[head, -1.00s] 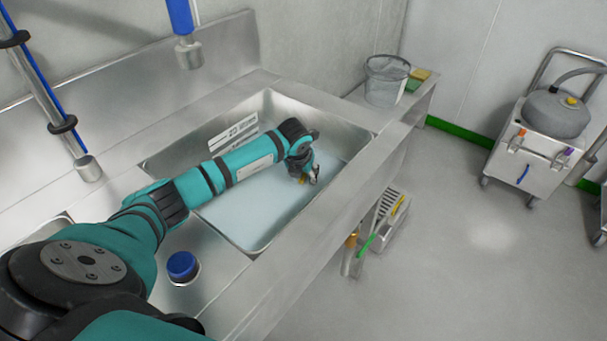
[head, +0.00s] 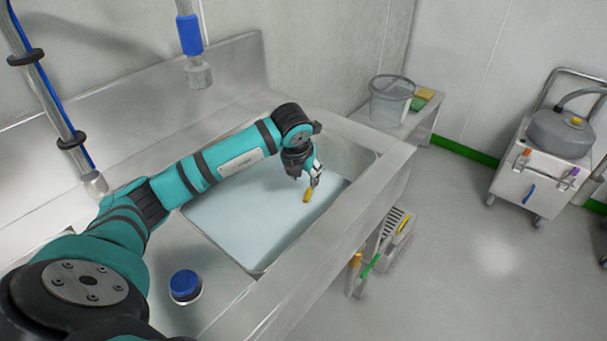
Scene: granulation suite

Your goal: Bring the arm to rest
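My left arm reaches from the lower left over the steel sink (head: 262,268), which holds pale bluish water. My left gripper (head: 316,180) points down over the sink's right part. Its fingers are too small to show whether they are open or shut. A small yellow object (head: 307,195) is just below and left of the fingertips, seemingly in the sink; I cannot tell if they touch. My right gripper is not in view.
A blue-capped bottle (head: 186,286) stands on the counter in front of the sink. A steel cart (head: 541,164) stands on the floor at right.

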